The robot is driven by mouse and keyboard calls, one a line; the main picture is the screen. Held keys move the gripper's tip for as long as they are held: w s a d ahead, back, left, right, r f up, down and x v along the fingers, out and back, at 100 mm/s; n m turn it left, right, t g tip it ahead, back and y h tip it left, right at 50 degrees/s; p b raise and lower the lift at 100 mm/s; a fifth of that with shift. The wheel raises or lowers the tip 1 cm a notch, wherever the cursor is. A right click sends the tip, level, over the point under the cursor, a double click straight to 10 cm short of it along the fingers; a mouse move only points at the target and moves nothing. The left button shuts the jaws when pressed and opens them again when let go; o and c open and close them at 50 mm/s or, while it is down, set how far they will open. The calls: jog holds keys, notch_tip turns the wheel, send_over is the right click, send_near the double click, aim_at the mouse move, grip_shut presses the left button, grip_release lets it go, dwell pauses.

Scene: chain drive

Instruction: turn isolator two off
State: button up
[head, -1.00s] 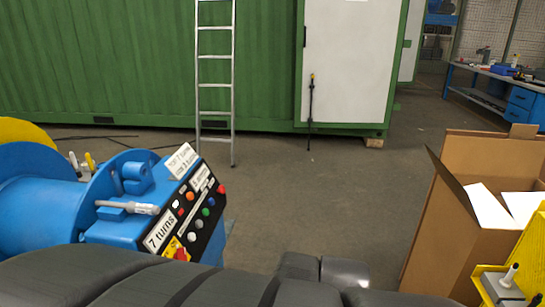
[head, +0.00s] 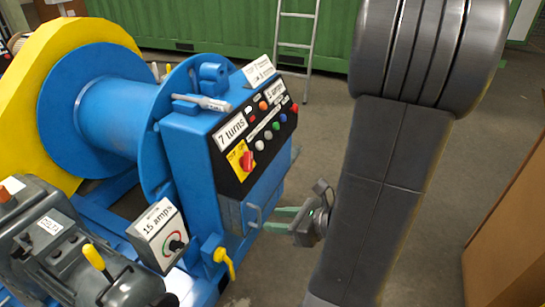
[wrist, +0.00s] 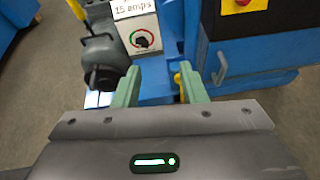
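A red rotary knob on a yellow plate (head: 242,160) with off and on wording sits at the lower left of the black panel on the blue winch cabinet. No label reading "isolator two" is legible. The plate's lower edge shows at the top right of the wrist view (wrist: 240,5). My gripper (head: 268,221) is in front of the cabinet, below and right of that knob, by a silver handle (head: 254,214). In the wrist view its two green fingers (wrist: 160,88) are apart with nothing between them. A yellow lever (head: 226,260) hangs on the cabinet's lower side, partly hidden in the wrist view.
A grey box labelled 15 amps (head: 160,236) with a dial stands left of the cabinet. A grey machine with a yellow-tipped lever (head: 94,257) is at lower left. A cardboard box (head: 512,225) stands at right. Floor shows between my arm and the green container (head: 220,25).

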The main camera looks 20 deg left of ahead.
aim_at(252, 164)
jog(key=w+a+f+m+t+y+b, duration=0.1)
jog(key=w+a+m+t+b, duration=0.1)
jog(key=w+m+t, duration=0.35)
jog(key=w+a+f+m+t+y+b, duration=0.2)
jog(key=w+m+b, duration=0.1)
jog(key=w+m, duration=0.4)
jog(key=shift+n, duration=0.55)
jog(key=b+x, duration=0.2)
jog(key=x, duration=1.1)
jog(key=shift+w+a+f, duration=0.2)
jog(key=shift+w, duration=0.05)
jog(key=shift+c, duration=0.2)
grip_shut()
